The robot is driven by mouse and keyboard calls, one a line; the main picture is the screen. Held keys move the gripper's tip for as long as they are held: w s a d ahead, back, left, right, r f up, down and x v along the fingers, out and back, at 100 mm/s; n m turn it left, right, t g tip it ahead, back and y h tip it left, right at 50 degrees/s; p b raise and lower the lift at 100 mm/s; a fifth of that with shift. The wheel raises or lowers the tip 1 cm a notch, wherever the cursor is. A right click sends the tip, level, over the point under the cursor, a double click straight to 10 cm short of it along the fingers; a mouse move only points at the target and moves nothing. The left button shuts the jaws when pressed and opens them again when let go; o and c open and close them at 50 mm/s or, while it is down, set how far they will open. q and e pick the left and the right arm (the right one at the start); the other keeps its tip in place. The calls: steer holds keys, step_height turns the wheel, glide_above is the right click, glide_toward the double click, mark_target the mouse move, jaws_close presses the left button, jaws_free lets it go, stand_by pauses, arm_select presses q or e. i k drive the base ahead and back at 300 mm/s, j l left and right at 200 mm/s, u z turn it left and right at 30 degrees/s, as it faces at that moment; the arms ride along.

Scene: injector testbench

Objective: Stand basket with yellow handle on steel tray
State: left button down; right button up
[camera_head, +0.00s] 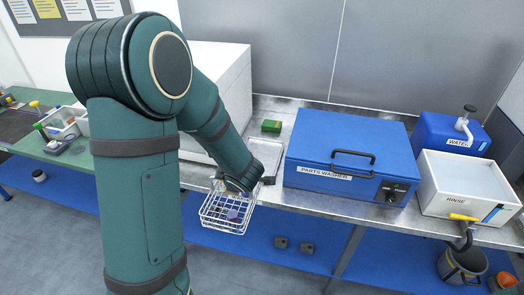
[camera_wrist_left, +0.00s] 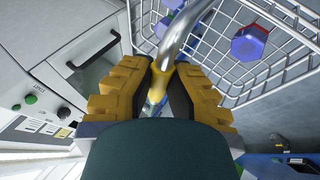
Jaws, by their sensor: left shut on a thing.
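The white wire basket (camera_head: 228,212) hangs from my left gripper (camera_head: 243,186), in front of the steel bench's front edge in the head view. In the left wrist view the yellow handle (camera_wrist_left: 183,73) is between the yellow-padded fingers of my left gripper (camera_wrist_left: 168,85), which is shut on it. The basket's wires (camera_wrist_left: 262,68) fill the upper right there, with blue and red parts inside. A pale metal tray (camera_head: 267,151), apparently the steel tray, lies on the bench behind the gripper, partly hidden by my arm. My right gripper is not in view.
A blue parts washer (camera_head: 345,150) stands right of the tray, and a white box (camera_head: 222,85) stands left of it. A small green box (camera_head: 271,126) is behind the tray. A white rinse tank (camera_head: 465,188) and blue water container (camera_head: 452,132) are at the right.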

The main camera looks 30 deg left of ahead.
mark_target(260, 159)
steer(key=i+j, duration=0.15)
steer(key=i, duration=0.2)
steer(key=i+j, duration=0.2)
steer(key=i, duration=0.15)
steer(key=i+j, duration=0.15)
steer(key=i, duration=0.25)
